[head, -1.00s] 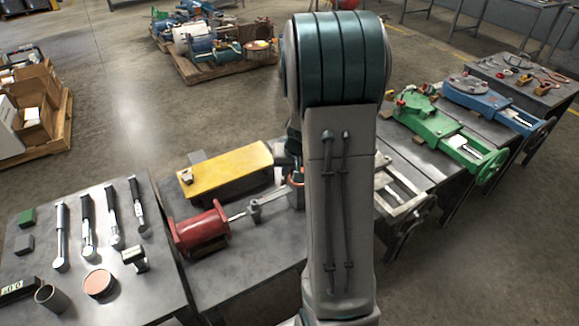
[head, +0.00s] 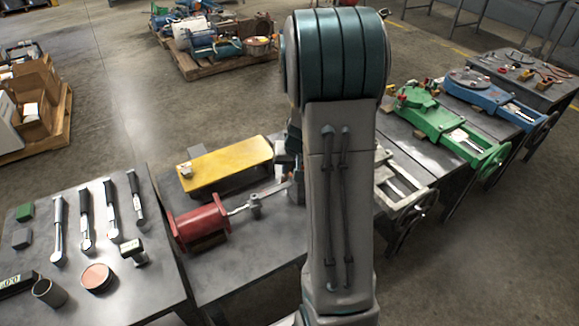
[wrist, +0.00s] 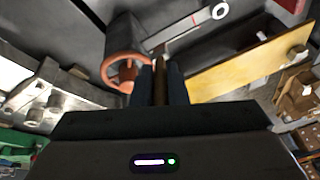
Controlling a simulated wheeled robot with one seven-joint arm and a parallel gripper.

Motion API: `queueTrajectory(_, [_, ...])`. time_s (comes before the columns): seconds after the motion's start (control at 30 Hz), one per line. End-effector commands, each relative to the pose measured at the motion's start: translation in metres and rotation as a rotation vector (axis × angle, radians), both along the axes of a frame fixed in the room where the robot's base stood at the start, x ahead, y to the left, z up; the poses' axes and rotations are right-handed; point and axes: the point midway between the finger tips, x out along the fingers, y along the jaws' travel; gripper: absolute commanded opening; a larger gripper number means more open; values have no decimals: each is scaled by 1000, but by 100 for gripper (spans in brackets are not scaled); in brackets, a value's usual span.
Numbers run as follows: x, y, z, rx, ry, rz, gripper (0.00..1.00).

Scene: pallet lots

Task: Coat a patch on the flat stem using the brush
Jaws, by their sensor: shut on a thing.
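My gripper (wrist: 160,82) is shut on a thin brown upright piece, seemingly the brush handle (wrist: 159,80), in the wrist view. The brush's bristles are hidden. Just left of the fingers is an orange handwheel (wrist: 108,67) on a dark cylindrical body. A flat grey bar with a ringed end (wrist: 190,32) lies beyond the fingers; it may be the flat stem, but I cannot tell for sure. In the head view my arm hides the gripper. A red flanged cylinder (head: 200,226) with a grey rod and lever (head: 256,205) sits on the middle table.
A yellow plate (head: 225,163) lies behind the red cylinder; it also shows in the wrist view (wrist: 245,73). The left table (head: 105,265) holds several handled tools, a cup (head: 49,292) and a round pinkish-topped tin (head: 96,277). Green (head: 440,125) and blue (head: 490,98) valves stand right.

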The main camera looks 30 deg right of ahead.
Motion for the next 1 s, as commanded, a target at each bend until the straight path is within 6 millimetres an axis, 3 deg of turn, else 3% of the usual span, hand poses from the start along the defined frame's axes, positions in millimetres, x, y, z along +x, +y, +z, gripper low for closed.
queueTrajectory(1.0, [0, 3, -15, 0, 0, 1, 0])
